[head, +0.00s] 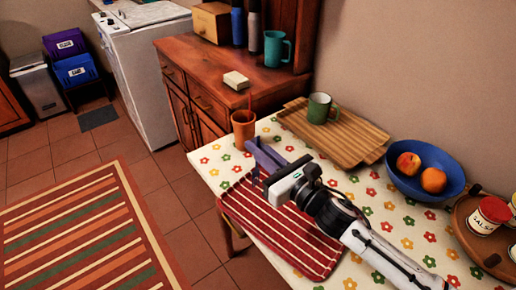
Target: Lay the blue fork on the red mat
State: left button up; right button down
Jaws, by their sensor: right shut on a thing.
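The red mat (281,232), with white stripes, lies on the flowered tablecloth near the table's front left edge. My right gripper (261,160) reaches in from the lower right, over the mat's far left end. It is shut on a slim blue-violet thing, which I take to be the blue fork (252,150). The fork's outline blends with the fingers, so its tines and handle cannot be told apart. The gripper and forearm hide part of the mat. My left gripper is not in view.
An orange cup (243,124) stands close beyond the gripper at the table's corner. A wooden tray (352,143) with a green mug (319,107), a blue fruit bowl (425,184) and a round wooden tray (468,238) with jars stand behind and right.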

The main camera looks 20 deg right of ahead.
jog(key=shift+f, duration=0.2)
jog(key=c, duration=1.9)
grip_release()
jog(key=shift+c, duration=0.2)
jog(key=shift+r, duration=0.1)
jog(key=shift+r, duration=0.2)
jog(key=b+v, duration=0.1)
jog(key=v, duration=1.1)
